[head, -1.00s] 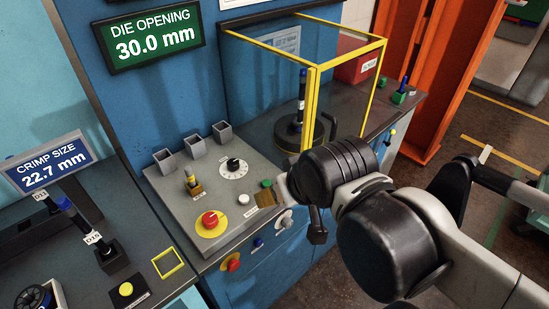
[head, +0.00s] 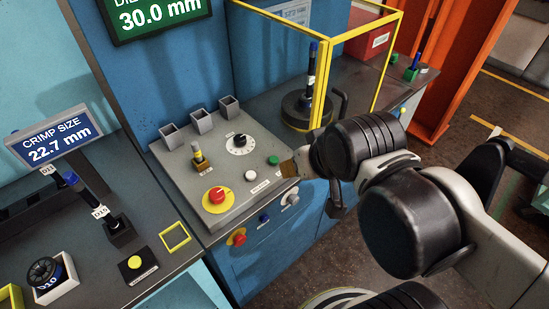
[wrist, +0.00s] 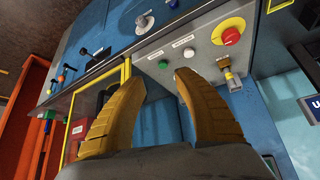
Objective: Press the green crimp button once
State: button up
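The green crimp button (head: 273,160) is a small round cap near the right edge of the sloped grey control panel (head: 205,225). A white button (head: 250,176) sits to its left. My gripper (head: 288,168) has tan fingers just right of the green button in the head view, partly hidden by my own wrist. In the wrist view my gripper (wrist: 160,77) is open and empty, its two fingers spread. The green button (wrist: 163,64) shows beyond and between the fingertips, apparently with a gap; the exact distance cannot be told.
A yellow-framed guard (head: 322,85) stands behind my gripper. More knobs (head: 290,199) sit on the blue front below.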

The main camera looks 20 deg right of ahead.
grip_shut()
dwell(1.0)
